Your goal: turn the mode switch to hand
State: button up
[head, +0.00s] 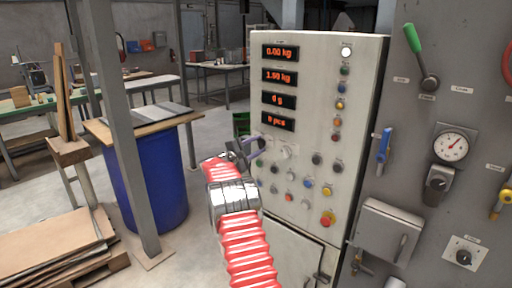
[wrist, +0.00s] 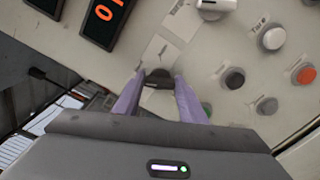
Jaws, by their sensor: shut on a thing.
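My gripper (wrist: 160,85) is shut on a small dark switch knob (wrist: 158,77) on the pale control panel, with one purple finger on each side of it. A pale label plate lies just beyond the knob in the wrist view. Its print is too blurred to read, so I cannot confirm that this is the mode switch or tell its setting. In the head view my gripper (head: 256,142) is at the left edge of the pale control cabinet (head: 310,80), below the red number displays (head: 279,123). The held knob is hidden there behind the gripper.
A white selector knob (wrist: 216,5) and several push buttons (wrist: 271,38) sit close to the right of my gripper. A blue drum (head: 150,190) stands left of my arm. A grey panel with a green lever (head: 413,38) is at the right.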

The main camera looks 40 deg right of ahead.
jog(key=m, duration=0.5)
jog(key=shift+s+d+f, duration=0.2)
jog(key=shift+f, duration=0.05)
dwell(0.3)
jog(key=o, duration=1.1)
jog(key=shift+w, duration=0.1)
jog(key=shift+c, duration=0.2)
jog(key=shift+a, duration=0.15)
jog(key=shift+a, duration=0.4)
jog(key=s+a, duration=0.1)
jog(key=a, duration=1.1)
jog(key=shift+a, duration=0.4)
